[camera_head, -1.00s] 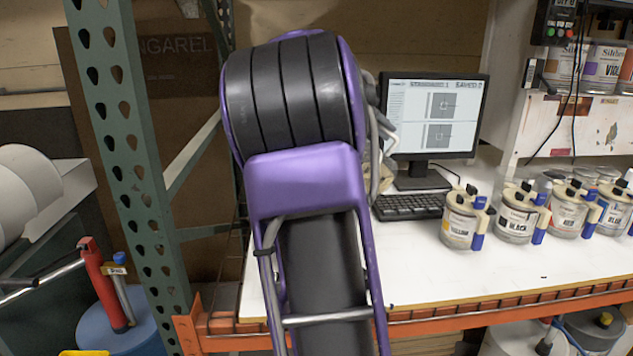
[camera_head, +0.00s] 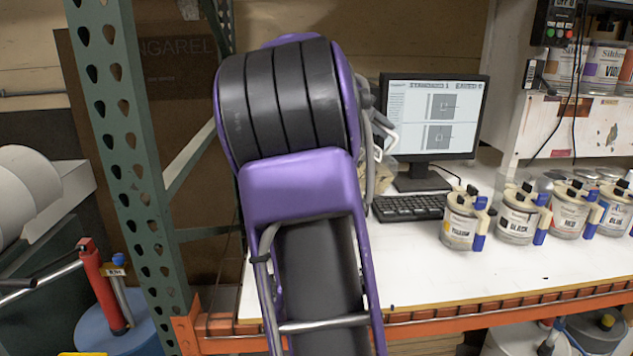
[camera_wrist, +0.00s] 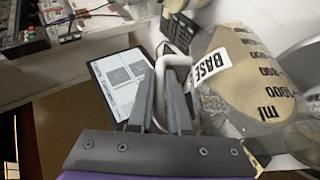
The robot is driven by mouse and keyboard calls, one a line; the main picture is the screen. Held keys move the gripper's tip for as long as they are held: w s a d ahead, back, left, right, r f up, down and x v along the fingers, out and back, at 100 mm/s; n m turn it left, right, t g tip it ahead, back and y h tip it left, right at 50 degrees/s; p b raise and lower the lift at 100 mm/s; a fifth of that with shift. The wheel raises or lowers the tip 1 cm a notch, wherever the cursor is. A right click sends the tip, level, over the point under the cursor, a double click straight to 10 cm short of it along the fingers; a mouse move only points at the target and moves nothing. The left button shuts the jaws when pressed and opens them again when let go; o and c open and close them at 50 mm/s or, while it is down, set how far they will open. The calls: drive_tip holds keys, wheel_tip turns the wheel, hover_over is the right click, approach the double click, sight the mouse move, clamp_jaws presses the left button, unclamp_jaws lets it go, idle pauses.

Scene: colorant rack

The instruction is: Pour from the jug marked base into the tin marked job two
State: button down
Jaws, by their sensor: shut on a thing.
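The jug marked base (camera_wrist: 262,72) fills the right of the wrist view. It is clear, with a white BASE label, dark ml marks and cream contents. My gripper (camera_wrist: 163,78) is shut on its pale handle (camera_wrist: 172,61), left of the jug body. I cannot tell how far the jug is tilted. In the head view my purple arm hides the gripper and most of what it holds. I cannot make out a tin marked job two in either view.
Several colorant tins, including yellow (camera_head: 459,220) and black (camera_head: 519,215), stand in a row on the white bench (camera_head: 440,268). A monitor (camera_head: 434,115) and keyboard (camera_head: 408,207) stand behind. A green upright (camera_head: 128,150) is at left. The bench front is clear.

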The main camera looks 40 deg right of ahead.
drive_tip(key=shift+w+a+r+h+b, duration=0.2)
drive_tip(key=shift+a+r+h+b, duration=0.25)
drive_tip(key=shift+r, duration=0.2)
idle(2.5)
